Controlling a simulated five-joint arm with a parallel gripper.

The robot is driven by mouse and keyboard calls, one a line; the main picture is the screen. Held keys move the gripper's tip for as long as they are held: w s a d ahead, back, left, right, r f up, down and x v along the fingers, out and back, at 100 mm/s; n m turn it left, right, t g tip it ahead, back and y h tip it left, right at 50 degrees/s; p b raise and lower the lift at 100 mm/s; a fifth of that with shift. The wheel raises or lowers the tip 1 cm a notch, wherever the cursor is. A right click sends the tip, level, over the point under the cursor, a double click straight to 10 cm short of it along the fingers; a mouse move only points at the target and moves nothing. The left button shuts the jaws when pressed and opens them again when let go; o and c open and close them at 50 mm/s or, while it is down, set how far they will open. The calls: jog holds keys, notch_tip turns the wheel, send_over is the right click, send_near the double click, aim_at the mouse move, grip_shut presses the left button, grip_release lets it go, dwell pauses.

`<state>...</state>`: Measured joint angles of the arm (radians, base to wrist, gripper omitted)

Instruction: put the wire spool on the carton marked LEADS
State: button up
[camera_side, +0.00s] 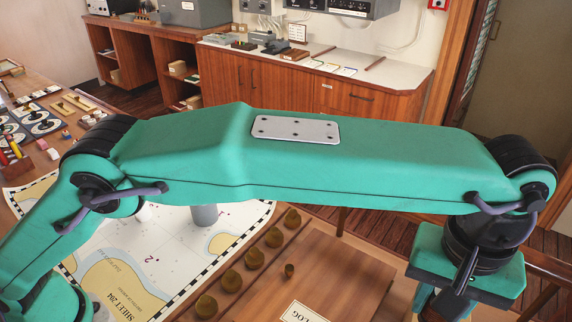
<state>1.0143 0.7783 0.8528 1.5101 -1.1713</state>
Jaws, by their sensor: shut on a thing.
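I cannot make out the wire spool or the carton marked LEADS in the side view.
A chart (165,245) lies on the table, with a grey cylinder (205,215) on it. Several round brass-coloured pieces (231,280) line a brown wooden surface (335,270) with a LOG label (306,312). Small coloured items and dials (38,122) crowd the left.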

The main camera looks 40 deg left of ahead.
jog(key=shift+f, duration=2.85)
jog(key=shift+f, duration=0.1)
jog(key=shift+f, duration=1.9)
jog(key=shift+f, duration=0.1)
jog(key=o, duration=1)
jog(key=shift+o, duration=0.2)
notch_tip(320, 180, up, 12)
